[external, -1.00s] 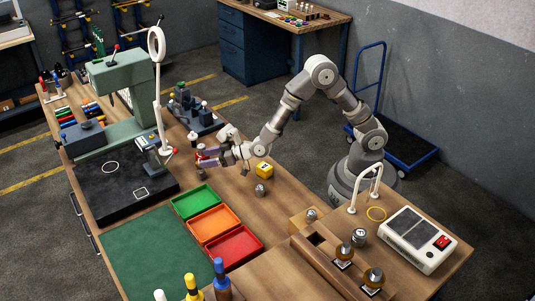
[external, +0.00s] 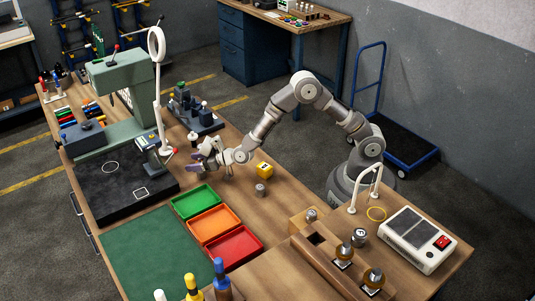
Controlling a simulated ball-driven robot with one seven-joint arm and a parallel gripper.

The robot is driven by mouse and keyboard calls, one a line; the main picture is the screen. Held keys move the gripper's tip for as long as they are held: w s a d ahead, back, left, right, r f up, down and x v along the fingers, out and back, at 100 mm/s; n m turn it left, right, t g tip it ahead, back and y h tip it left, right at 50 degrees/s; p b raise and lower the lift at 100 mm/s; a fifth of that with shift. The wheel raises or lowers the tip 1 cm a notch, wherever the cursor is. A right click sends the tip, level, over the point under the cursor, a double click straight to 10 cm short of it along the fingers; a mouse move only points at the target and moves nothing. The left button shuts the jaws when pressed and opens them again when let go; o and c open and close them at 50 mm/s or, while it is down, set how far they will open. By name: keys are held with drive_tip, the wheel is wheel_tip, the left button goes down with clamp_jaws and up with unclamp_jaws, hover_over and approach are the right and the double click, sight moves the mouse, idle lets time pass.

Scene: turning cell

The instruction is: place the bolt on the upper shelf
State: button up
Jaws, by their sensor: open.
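My gripper (external: 207,162) is open over the wooden bench, near the foot of the white ring lamp. I cannot make out anything held between its fingers. No piece is clearly recognisable as the bolt at this size. A small grey metal cylinder (external: 261,188) stands upright on the bench, right of and in front of my gripper, apart from it. A small dark piece with a white top (external: 193,138) stands just behind my gripper. I cannot tell which surface is the upper shelf.
Green (external: 190,214), orange (external: 232,234) and red (external: 257,256) trays lie in front. A green machine (external: 122,80) and the ring lamp (external: 159,85) rise on the left. A white box (external: 416,241) is at the right.

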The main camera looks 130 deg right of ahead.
clamp_jaws()
wheel_tip(320, 180, up, 10)
drive_tip(key=p, duration=0.4)
drive_tip(key=s+a+f+n+t+y, duration=0.15)
drive_tip(key=a+n+t+y, duration=0.55)
drive_tip(key=a, duration=2.9)
drive_tip(key=s+f+m+g, duration=0.1)
drive_tip(key=s+f+g, duration=0.1)
drive_tip(key=s, duration=0.6)
drive_tip(key=shift+s+a+f+g+h, duration=0.15)
drive_tip(key=shift+s+a+g+h, duration=0.25)
drive_tip(key=shift+g, duration=0.3)
